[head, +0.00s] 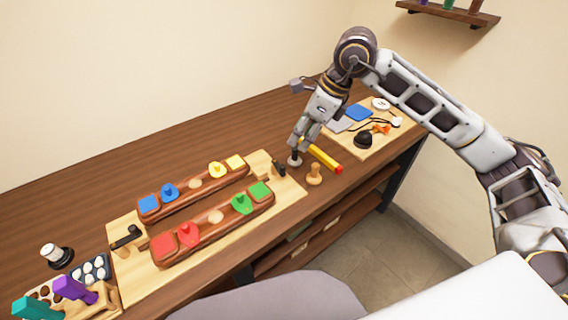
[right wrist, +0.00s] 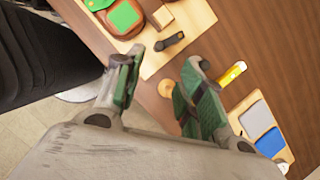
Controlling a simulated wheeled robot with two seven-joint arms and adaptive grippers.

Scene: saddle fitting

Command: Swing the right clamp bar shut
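The right clamp bar (head: 279,168) is a short black bar at the right end of the light wooden board (head: 289,191). It stands beside a small wooden block, clear of the two brown rails. It also shows in the right wrist view (right wrist: 170,41), beyond my fingertips. My right gripper (head: 295,157) is just right of the bar in the head view, pointing down, apart from it as far as I can tell. In the right wrist view its green-padded fingers (right wrist: 160,82) are spread with nothing held between them. My left gripper is not in view.
Two brown rails (head: 215,216) carry coloured blocks and knobs. A wooden knob (head: 314,175) and a yellow-red stick (head: 325,158) lie close to my right gripper. A tray (head: 358,146) with small parts is at the right. A left black clamp (head: 126,237) is at the board's other end.

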